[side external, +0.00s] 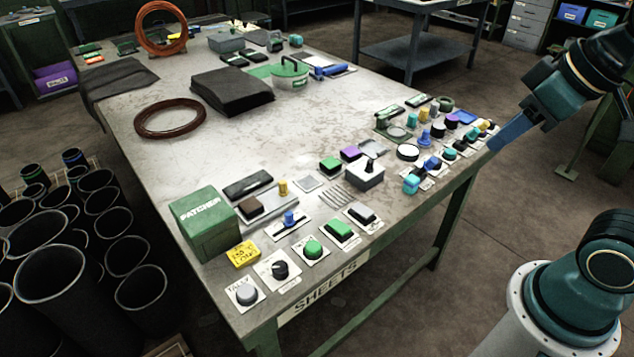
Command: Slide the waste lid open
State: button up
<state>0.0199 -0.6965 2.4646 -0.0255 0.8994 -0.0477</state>
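No label reading "waste" is legible, so I cannot tell for certain which part is the waste lid. A low round green container (291,82) with an arched handle on its flat top stands towards the back of the table. A flat green piece (262,71) lies at its left, touching or very near it. My gripper (502,140) shows blue fingers pointing down and left beside the table's right edge, far from that container. The fingers overlap in this view, so their opening is hidden. Nothing is visibly held.
The grey table (270,140) has a clear middle. Many small knobs and switches (425,137) crowd its right side and front. A green "PATCHER" box (208,222) stands front left. A black folded sheet stack (231,92) and a brown ring (170,118) lie behind. Black tubes (60,285) stand left.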

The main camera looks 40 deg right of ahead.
jog(key=w+r+n+g, duration=0.1)
jog(key=w+n, duration=0.2)
jog(key=w, duration=0.4)
jog(key=n+g+y, duration=0.3)
jog(key=n+y, duration=0.1)
jog(key=n, duration=0.6)
send_over(371, 160)
jog(key=s+d, duration=0.2)
jog(key=d, duration=0.3)
notch_tip(371, 160, down, 15)
jog(key=shift+s+d+r, duration=0.1)
jog(key=shift+d+r, duration=0.05)
jog(key=x, duration=1.3)
jog(key=shift+a+f, duration=0.3)
jog(key=shift+c, duration=0.5)
jog(key=shift+w, duration=0.2)
grip_shut()
